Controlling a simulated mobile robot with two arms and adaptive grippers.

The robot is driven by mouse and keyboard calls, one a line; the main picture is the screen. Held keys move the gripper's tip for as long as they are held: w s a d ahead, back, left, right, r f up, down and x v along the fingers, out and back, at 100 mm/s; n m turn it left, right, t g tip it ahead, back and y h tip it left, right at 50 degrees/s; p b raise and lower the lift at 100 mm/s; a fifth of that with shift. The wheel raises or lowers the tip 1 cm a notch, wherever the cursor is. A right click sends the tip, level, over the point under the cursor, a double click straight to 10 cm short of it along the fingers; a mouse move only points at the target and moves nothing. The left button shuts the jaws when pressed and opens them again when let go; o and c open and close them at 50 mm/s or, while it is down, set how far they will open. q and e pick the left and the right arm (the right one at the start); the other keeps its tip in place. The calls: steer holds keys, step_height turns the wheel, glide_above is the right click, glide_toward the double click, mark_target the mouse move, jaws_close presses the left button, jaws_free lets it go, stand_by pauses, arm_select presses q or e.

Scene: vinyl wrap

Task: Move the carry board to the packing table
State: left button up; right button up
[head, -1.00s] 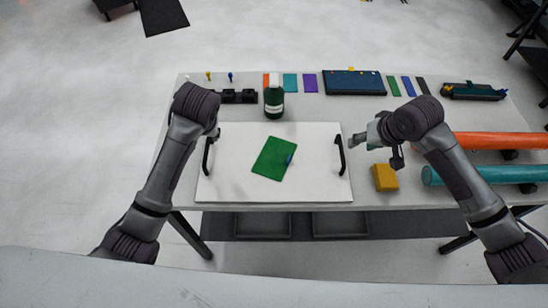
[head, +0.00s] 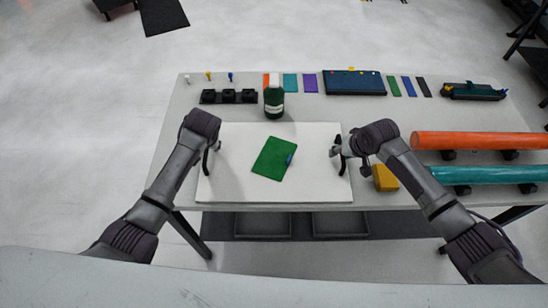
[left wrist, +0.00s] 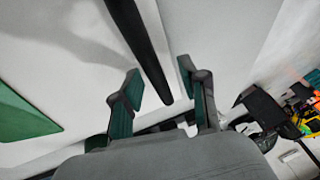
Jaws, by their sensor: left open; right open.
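The carry board (head: 315,185) is a flat white panel with a black handle at each side, lying on the light table. Contact cannot be told. My right gripper (head: 337,152) is open at the right handle (head: 342,167), partly covering it. I cannot tell which table is the packing table.
A dark green bottle (head: 274,100) stands just behind the board. A yellow block (head: 384,178), an orange roll (head: 480,141) and a teal roll (head: 490,175) lie to the right. Black holders (head: 228,96) and a dark blue case (head: 354,82) are at the back.

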arm_select(q)
jaws_close()
arm_select(e)
jaws_close()
arm_select(q)
steer(key=shift+r, duration=0.1)
